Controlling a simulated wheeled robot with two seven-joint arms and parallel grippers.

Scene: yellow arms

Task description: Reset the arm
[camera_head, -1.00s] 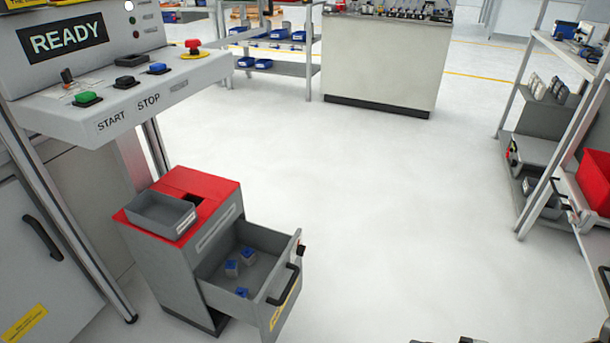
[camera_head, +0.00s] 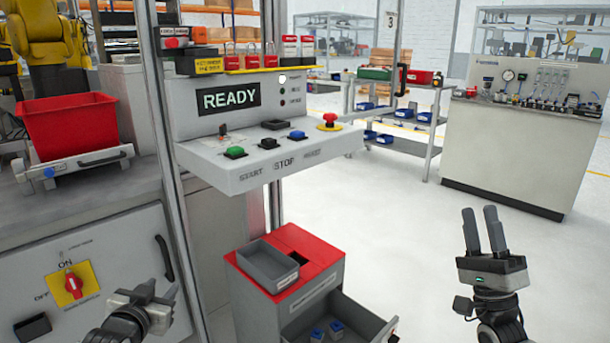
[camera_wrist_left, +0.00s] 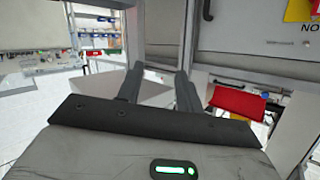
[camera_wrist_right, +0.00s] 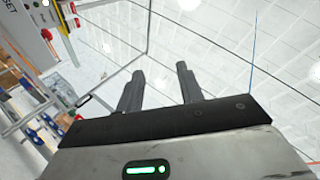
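The control panel (camera_head: 262,162) has a sloped ledge with a green button (camera_head: 235,152), a black button (camera_head: 269,143), a blue button (camera_head: 297,135) and a red mushroom button (camera_head: 330,121). Its display (camera_head: 231,97) reads READY. A yellow robot arm (camera_head: 50,45) stands at the far left, partly cut off. My left gripper (camera_head: 160,290) is low at the left, below the ledge; its fingers are apart and empty in the left wrist view (camera_wrist_left: 158,85). My right gripper (camera_head: 483,228) is right of the panel, pointing up; its fingers are apart and empty in the right wrist view (camera_wrist_right: 160,88).
A grey cabinet (camera_head: 250,310) with a red top and an open drawer (camera_head: 365,325) holding blue-topped cubes stands below the panel. A red bin (camera_head: 70,125) is at left, above a red-yellow switch (camera_head: 73,284). Open floor (camera_head: 400,230) lies between panel and workbench (camera_head: 540,150).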

